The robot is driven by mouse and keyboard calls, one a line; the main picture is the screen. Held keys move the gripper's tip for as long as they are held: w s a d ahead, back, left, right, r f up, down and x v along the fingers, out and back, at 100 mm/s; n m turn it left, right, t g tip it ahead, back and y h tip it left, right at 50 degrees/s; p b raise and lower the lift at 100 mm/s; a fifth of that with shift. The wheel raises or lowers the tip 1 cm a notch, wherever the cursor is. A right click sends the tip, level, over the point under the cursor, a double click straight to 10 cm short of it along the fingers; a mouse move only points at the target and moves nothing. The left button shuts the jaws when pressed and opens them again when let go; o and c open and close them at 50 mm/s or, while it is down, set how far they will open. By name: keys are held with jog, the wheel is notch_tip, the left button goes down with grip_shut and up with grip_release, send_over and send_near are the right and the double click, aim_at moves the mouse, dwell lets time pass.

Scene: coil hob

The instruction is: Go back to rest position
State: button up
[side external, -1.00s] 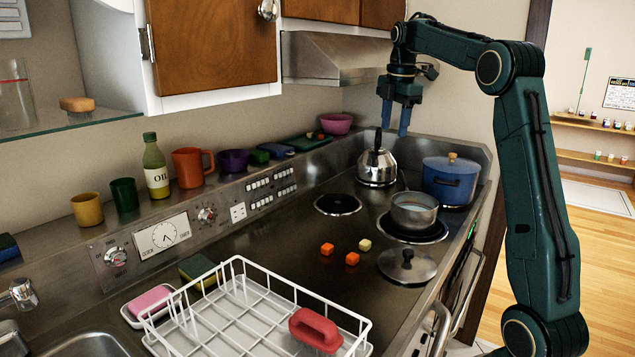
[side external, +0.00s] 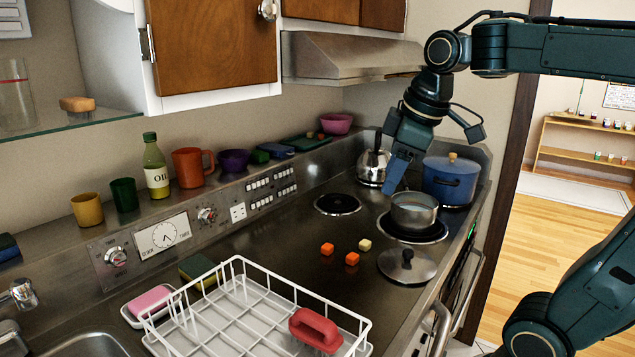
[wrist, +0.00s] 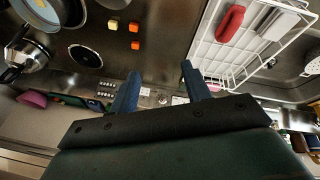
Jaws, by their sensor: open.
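My gripper (side external: 392,178) hangs in the air over the hob in the side view, in front of the kettle (side external: 371,167) and beside the blue pot (side external: 450,180). In the wrist view the two fingers of my gripper (wrist: 160,88) are apart, with nothing between them. A small saucepan (side external: 414,212) stands on a coil to the right of the gripper. I cannot tell the exact height of the fingertips above the hob.
Orange and yellow cubes (side external: 352,258) and a pan lid (side external: 407,264) lie on the hob. A white dish rack (side external: 258,310) with a red-handled thing (side external: 316,330) stands in front. The range hood (side external: 350,57) juts out above. Mugs and an oil bottle (side external: 155,167) line the back ledge.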

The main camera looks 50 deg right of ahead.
jog(key=s+a+f+m+t+y, duration=0.1)
jog(key=s+a+f+m, duration=0.3)
jog(key=s+a+f, duration=0.2)
jog(key=shift+s+f, duration=0.9)
jog(key=shift+s, duration=0.5)
